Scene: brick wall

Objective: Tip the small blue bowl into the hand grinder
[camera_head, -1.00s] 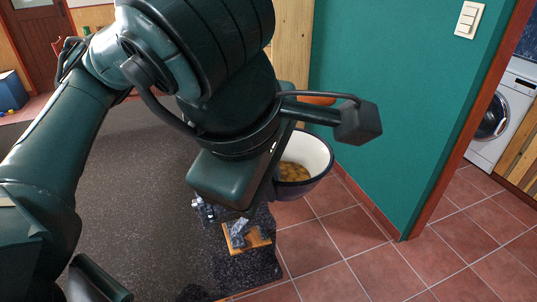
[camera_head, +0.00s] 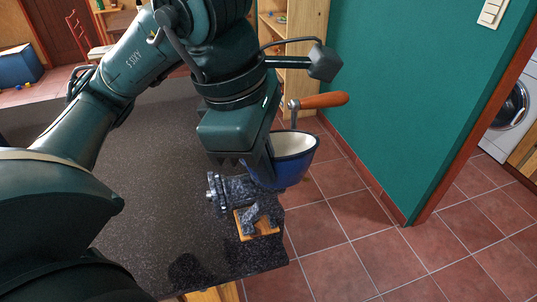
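The small blue bowl (camera_head: 285,172), cream inside, is at my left gripper (camera_head: 259,165), which is shut on its left side and holds it in the air. The bowl looks tilted, and no contents show inside it from here. The hand grinder (camera_head: 240,190), dark speckled grey with a wooden foot (camera_head: 257,230), stands at the table's right corner, just below and left of the bowl. A crank with an orange wooden handle (camera_head: 322,101) shows behind the bowl; its join is hidden. The grinder's top is hidden by my gripper and the bowl. My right gripper is not in view.
The dark speckled table (camera_head: 150,200) is clear left of the grinder; its right edge lies just past the grinder. A green wall (camera_head: 400,90) and a wooden shelf (camera_head: 295,60) stand behind. The tiled floor at right is free.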

